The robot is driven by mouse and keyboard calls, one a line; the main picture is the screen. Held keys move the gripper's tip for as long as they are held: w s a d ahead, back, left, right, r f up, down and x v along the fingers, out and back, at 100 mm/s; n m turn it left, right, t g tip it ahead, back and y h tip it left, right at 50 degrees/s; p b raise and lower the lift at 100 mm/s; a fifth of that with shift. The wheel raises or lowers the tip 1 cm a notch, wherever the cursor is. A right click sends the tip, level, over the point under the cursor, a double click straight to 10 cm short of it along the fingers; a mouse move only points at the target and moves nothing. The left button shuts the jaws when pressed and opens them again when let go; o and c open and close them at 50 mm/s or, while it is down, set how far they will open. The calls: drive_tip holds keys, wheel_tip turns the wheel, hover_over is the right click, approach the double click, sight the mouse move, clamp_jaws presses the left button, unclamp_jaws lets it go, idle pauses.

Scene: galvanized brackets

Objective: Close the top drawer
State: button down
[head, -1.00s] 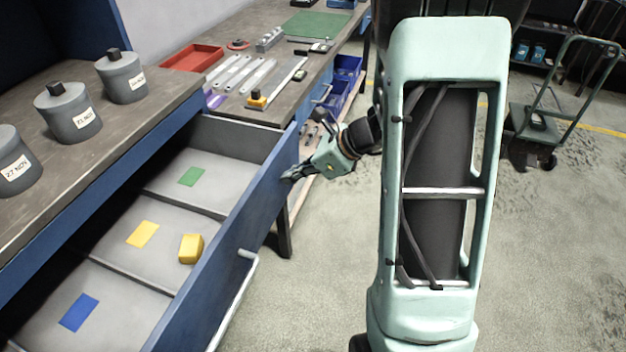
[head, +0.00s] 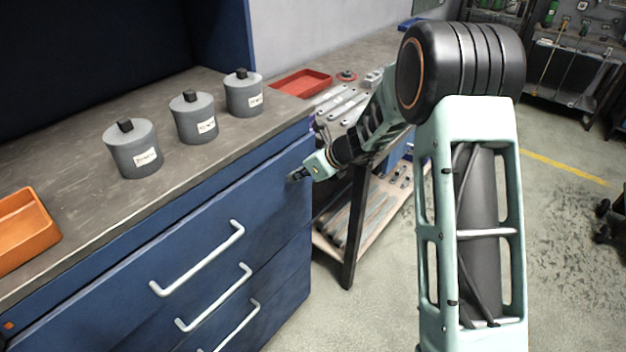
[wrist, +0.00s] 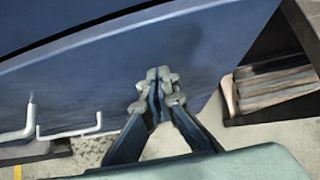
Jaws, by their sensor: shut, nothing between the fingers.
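The top drawer (head: 215,225) is a blue front with a light bar handle (head: 197,260). In the head view its front looks flush with the cabinet and its inside is hidden. My gripper (head: 296,176) is at the right end of the drawer front, fingers together and empty. In the wrist view the shut fingertips (wrist: 158,75) are against or very close to the blue front (wrist: 205,45); I cannot tell whether they touch.
Lower drawers (head: 228,300) with handles sit below. On the worktop (head: 75,145) stand grey lidded canisters (head: 133,150) and an orange tray (head: 22,230). A bench with a red tray (head: 302,82) is to the right. Floor (head: 375,300) in front is clear.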

drive_tip(key=shift+w+a+r, duration=0.1)
drive_tip(key=shift+w+a, duration=0.4)
drive_tip(key=shift+a, duration=0.25)
drive_tip(key=shift+r, duration=0.15)
